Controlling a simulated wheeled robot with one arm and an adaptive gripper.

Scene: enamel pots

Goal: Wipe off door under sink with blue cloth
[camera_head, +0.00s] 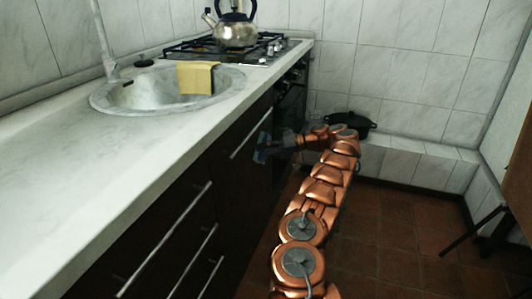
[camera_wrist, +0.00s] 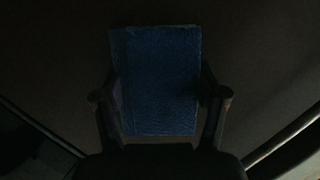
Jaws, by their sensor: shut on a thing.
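A blue cloth (camera_wrist: 157,75) is held between the two fingers of my gripper (camera_wrist: 160,98) in the wrist view, spread flat and facing a dark surface. In the head view my gripper (camera_head: 270,146) reaches left to the dark door under the sink (camera_head: 235,190), with the cloth (camera_head: 260,154) at its tip. The cloth is close to the door front, beside the metal handle (camera_head: 249,134); I cannot tell if it touches. The wrist view is very dark.
The sink (camera_head: 135,92) with a yellow cloth (camera_head: 197,78) over its rim is in the counter (camera_head: 90,160). A kettle (camera_head: 235,32) stands on the stove (camera_head: 225,50). Drawers with long handles (camera_head: 170,240) lie nearer. Tiled floor (camera_head: 390,240) is clear on the right.

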